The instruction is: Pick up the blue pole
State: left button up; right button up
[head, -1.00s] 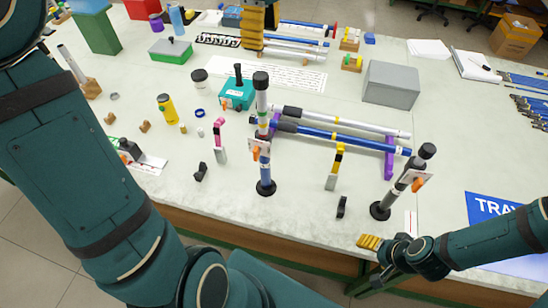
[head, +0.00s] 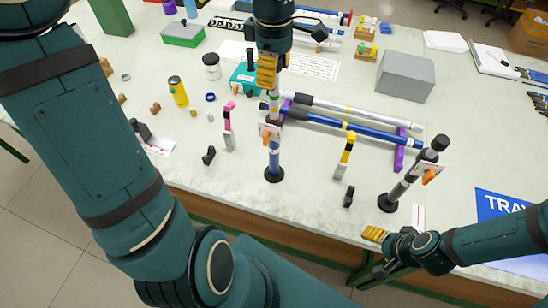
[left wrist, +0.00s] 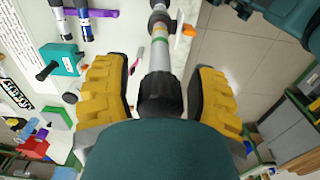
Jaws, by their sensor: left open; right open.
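A blue pole (head: 330,127) lies beside a grey pole (head: 350,110) across purple rests (head: 399,150) on the table. An upright pole with a blue lower part (head: 274,158) stands in a black round base, with a white tag and orange clip on it. My left gripper (head: 267,75) is over the top of this upright pole, hiding its top in the head view. In the left wrist view, the open yellow fingers (left wrist: 160,95) are on either side of its black cap, apart from it. My right gripper (head: 374,234) is open and empty near the table's front edge.
A second upright pole (head: 398,190) stands at the right in a black base. A grey box (head: 393,75), teal box (head: 243,80), yellow bottle (head: 178,91) and small clamps surround the poles. A blue tray sign (head: 500,212) lies at the right.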

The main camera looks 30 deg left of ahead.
pick_arm(q)
jog(key=shift+f, duration=0.65)
grip_shut()
jog(key=shift+r, duration=0.1)
